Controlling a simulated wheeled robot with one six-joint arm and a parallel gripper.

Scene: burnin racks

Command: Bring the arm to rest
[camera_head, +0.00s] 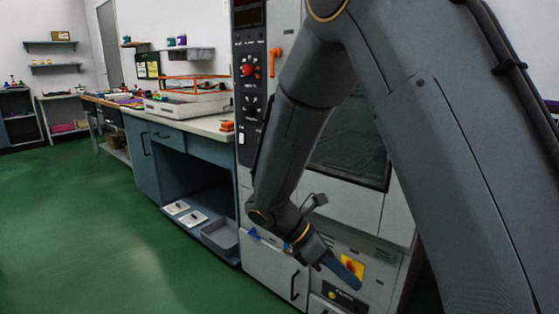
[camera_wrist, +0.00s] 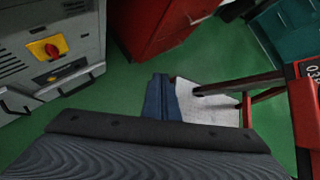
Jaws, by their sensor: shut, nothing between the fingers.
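My arm reaches down across the right half of the head view, and my gripper (camera_head: 343,272) hangs low in front of the grey rack machine (camera_head: 275,265). In the wrist view my gripper (camera_wrist: 161,96) shows as blue fingers close together, shut, with nothing seen between them. It points down over the green floor. The machine's yellow and red switch (camera_head: 352,267) is just behind my gripper in the head view. The same kind of switch shows at the upper left in the wrist view (camera_wrist: 45,47). From the head view I cannot tell whether my gripper touches the machine.
A red cabinet (camera_wrist: 160,25) and a red frame (camera_wrist: 305,110) stand near my gripper in the wrist view. A blue workbench (camera_head: 148,165) with a grey bin (camera_head: 222,238) on its low shelf is left of the machine. Green floor (camera_head: 85,235) is clear at left.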

